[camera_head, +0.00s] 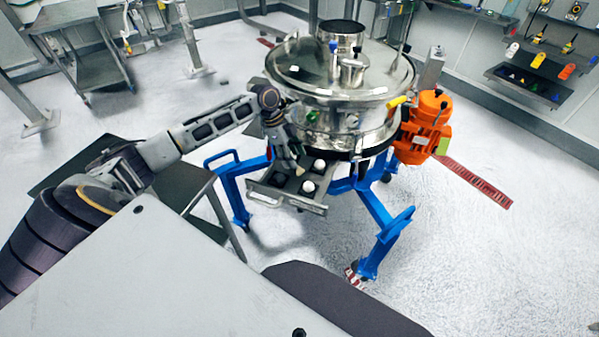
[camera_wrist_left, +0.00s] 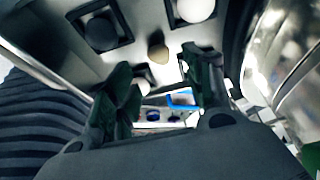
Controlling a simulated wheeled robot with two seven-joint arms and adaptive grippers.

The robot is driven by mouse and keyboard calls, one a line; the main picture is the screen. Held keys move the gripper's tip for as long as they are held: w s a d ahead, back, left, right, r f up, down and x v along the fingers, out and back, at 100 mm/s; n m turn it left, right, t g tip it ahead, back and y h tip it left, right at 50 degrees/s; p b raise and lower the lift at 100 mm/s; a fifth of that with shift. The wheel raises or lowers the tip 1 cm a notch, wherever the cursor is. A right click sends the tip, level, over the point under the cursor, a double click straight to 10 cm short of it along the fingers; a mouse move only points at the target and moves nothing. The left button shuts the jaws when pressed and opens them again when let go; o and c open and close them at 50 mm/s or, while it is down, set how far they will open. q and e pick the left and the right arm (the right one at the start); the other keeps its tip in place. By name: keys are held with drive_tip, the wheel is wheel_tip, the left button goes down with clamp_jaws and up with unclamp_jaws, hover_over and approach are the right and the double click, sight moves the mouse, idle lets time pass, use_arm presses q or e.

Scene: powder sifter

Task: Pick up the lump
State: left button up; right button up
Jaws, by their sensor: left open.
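The lump (camera_wrist_left: 157,46) is a small tan-brown piece in the left wrist view, on a grey tray (camera_wrist_left: 150,18) with dark square recesses and pale balls. In the head view the tray (camera_head: 262,190) sticks out from the sifter's front, and the lump (camera_head: 300,171) shows small beside my gripper. My left gripper (camera_head: 290,163) points down over the tray. In the left wrist view its two dark fingers (camera_wrist_left: 160,80) are spread, with the lump ahead, roughly between their tips and apart from them. My right gripper is out of view.
The steel sifter drum (camera_head: 340,95) stands close behind and right of my gripper. White balls (camera_head: 308,187) sit in tray recesses near the lump. Blue legs (camera_head: 385,215) and an orange motor (camera_head: 425,125) stand right. A dark side table (camera_head: 200,190) is left.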

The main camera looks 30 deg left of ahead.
sight(299, 169)
use_arm(q)
drive_tip(key=shift+d+f, duration=0.15)
drive_tip(key=shift+f, duration=0.25)
drive_tip(key=x, duration=0.3)
drive_tip(key=shift+f, duration=0.3)
drive_tip(key=shift+d+f, duration=0.2)
drive_tip(key=shift+f, duration=0.15)
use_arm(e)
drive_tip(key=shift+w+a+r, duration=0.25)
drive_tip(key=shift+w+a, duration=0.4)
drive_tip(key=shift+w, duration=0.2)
